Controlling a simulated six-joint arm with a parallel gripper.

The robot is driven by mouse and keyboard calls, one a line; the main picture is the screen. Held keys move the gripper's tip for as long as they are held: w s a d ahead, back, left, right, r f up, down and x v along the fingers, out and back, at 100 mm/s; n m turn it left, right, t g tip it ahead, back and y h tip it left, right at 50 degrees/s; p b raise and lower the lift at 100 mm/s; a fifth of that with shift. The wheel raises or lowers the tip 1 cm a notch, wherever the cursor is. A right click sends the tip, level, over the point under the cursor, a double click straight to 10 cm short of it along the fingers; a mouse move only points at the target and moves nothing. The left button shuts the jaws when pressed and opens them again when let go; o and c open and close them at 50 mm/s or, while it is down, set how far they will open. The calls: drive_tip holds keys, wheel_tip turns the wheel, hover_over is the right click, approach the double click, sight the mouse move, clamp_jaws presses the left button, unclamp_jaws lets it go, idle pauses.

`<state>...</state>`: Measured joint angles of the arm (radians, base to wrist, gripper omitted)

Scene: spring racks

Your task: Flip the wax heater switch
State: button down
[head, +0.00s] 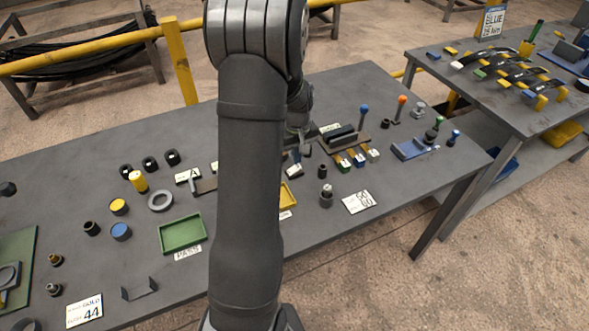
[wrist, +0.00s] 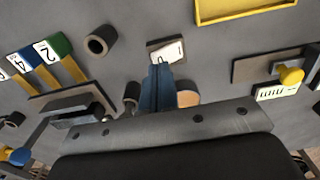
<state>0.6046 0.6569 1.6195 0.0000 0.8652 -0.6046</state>
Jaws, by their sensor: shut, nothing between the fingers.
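A small switch-like block with a white, dark-marked face (wrist: 168,50) sits on the grey bench, just beyond my fingertips in the wrist view. No label naming the wax heater can be read, so I cannot tell for sure that this is its switch. My gripper (wrist: 160,70) is shut and empty, its bluish fingers together and pointing at the near edge of that block. Whether they touch it is unclear. In the head view my gripper (head: 301,146) is low over the middle of the bench, partly hidden behind my arm. The block's white face (head: 293,171) shows just below it.
A yellow tray (wrist: 245,10) lies beyond the block. A slotted plate with a yellow-knobbed lever (wrist: 290,75) stands right. Several numbered coloured keys (wrist: 48,52) and a dark ring (wrist: 101,40) lie left. A green tray (head: 182,234) and knobs occupy the bench's left side.

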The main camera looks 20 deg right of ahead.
sight(297, 166)
drive_tip(key=shift+f, duration=0.95)
idle(0.3)
drive_tip(key=shift+r, duration=3.55)
drive_tip(key=shift+f, duration=0.1)
wheel_tip(297, 166, down, 7)
drive_tip(key=shift+r, duration=0.1)
drive_tip(key=shift+r, duration=0.1)
